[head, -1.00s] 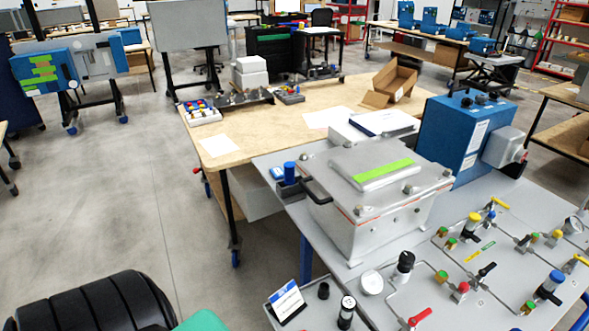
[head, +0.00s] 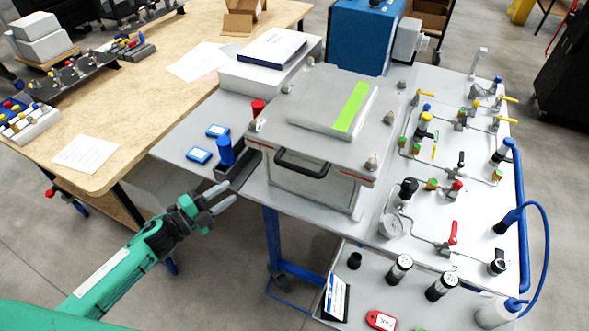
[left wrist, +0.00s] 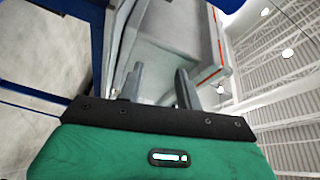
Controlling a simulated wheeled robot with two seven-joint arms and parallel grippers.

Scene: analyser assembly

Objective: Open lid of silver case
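The silver case (head: 318,140) stands on the grey panel table with its lid (head: 345,84) down. The lid carries a raised plate with a green strip, and a black handle (head: 301,164) is on the case's near side. My left gripper (head: 226,194) is in front and to the left of the case, apart from it, with its two fingers spread and nothing between them. In the left wrist view the fingers (left wrist: 158,82) are apart, and part of the case (left wrist: 200,45) shows beyond them. My right gripper is not in view.
A small black tray with a blue cylinder (head: 225,151) stands left of the case, close to my left gripper. A blue box (head: 362,35) is behind the case. Valves and pipes cover the panel (head: 445,100) on the right. A lower shelf holds knobs and a bottle (head: 492,312).

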